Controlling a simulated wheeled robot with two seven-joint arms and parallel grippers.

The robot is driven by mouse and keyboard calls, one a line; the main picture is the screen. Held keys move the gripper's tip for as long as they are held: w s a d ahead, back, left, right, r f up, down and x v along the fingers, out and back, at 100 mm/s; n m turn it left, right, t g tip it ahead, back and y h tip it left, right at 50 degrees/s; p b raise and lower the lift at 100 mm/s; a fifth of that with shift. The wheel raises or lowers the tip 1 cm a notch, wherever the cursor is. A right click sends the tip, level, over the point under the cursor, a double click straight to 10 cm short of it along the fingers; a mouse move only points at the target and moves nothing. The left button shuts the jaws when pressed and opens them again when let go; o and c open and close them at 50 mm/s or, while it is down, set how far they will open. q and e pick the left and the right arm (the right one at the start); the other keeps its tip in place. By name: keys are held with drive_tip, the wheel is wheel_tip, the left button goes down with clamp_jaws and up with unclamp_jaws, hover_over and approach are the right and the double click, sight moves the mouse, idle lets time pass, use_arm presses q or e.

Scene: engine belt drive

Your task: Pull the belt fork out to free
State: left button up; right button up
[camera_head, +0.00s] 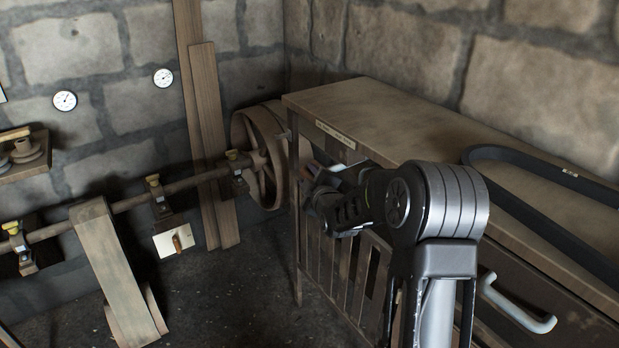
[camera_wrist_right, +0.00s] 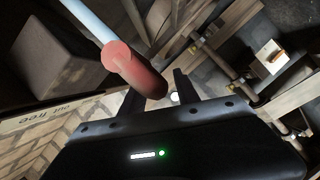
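The belt fork's handle shows in the right wrist view as a pale rod (camera_wrist_right: 88,20) with a red grip (camera_wrist_right: 135,70). The red grip's end reaches toward the gap between the fingers of my right gripper (camera_wrist_right: 157,86). These dark fingers stand apart, and I see no clear contact with the grip. In the head view my right gripper (camera_head: 322,196) is at the bench's left front corner, largely hidden by my own wrist. A label beside the handle, partly cut off in the wrist view, reads "out free" (camera_wrist_right: 40,113). My left gripper is out of view.
The wooden bench (camera_head: 375,97) carries a black belt loop (camera_head: 520,155) on top. A spoked wheel (camera_head: 258,165) on a shaft (camera_head: 130,200) stands left of it. A wide flat belt (camera_head: 112,265) hangs over the shaft. The floor (camera_head: 235,295) between is clear.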

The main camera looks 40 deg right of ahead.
clamp_jaws()
idle(1.2)
